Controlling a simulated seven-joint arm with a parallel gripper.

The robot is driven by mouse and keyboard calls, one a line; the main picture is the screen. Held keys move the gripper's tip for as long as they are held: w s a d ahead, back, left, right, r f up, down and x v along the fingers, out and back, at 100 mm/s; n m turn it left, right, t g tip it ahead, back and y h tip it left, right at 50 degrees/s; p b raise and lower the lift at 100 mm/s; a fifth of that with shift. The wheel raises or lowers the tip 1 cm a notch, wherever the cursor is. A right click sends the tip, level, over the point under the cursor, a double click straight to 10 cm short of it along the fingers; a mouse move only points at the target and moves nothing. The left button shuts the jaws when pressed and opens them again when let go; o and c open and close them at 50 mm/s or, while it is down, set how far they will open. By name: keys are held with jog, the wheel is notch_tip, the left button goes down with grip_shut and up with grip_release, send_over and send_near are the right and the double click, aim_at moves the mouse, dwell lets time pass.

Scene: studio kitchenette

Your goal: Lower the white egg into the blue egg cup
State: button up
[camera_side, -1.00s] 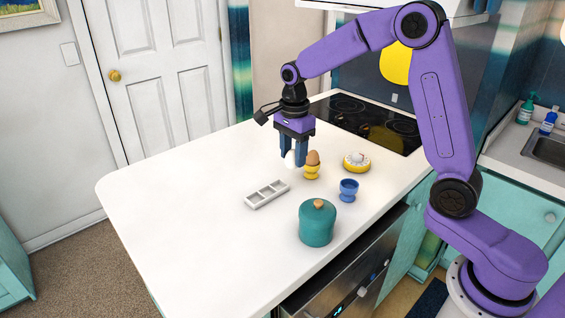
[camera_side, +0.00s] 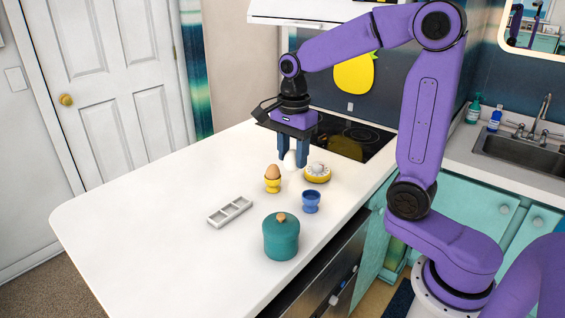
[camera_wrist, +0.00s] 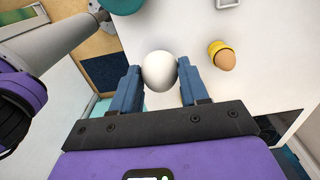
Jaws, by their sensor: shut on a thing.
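My gripper (camera_side: 291,162) is shut on the white egg (camera_side: 290,159), with a blue finger on each side; the egg also shows between the fingers in the wrist view (camera_wrist: 159,71). The empty blue egg cup (camera_side: 311,202) stands upright on the white counter, in front of and a little right of the gripper in the side view. The egg is apart from the cup. The blue cup does not show in the wrist view.
A yellow egg cup (camera_side: 273,187) holding a brown egg (camera_side: 273,172) stands close left of my gripper. A yellow-and-white round timer-like thing (camera_side: 317,173) is close right. A teal pot (camera_side: 281,240) and grey tray (camera_side: 230,211) stand nearer. The counter's left (camera_side: 140,215) is clear.

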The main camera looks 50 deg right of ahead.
jog(key=s+d+f, duration=0.1)
jog(key=d+f, duration=0.5)
jog(key=d, duration=0.1)
jog(key=shift+d, duration=0.15)
jog(key=shift+f, duration=0.15)
dwell(0.7)
jog(key=shift+f, duration=0.9)
jog(key=shift+f, duration=2.2)
dwell(1.3)
jog(key=o, duration=1.1)
jog(key=shift+o, duration=0.2)
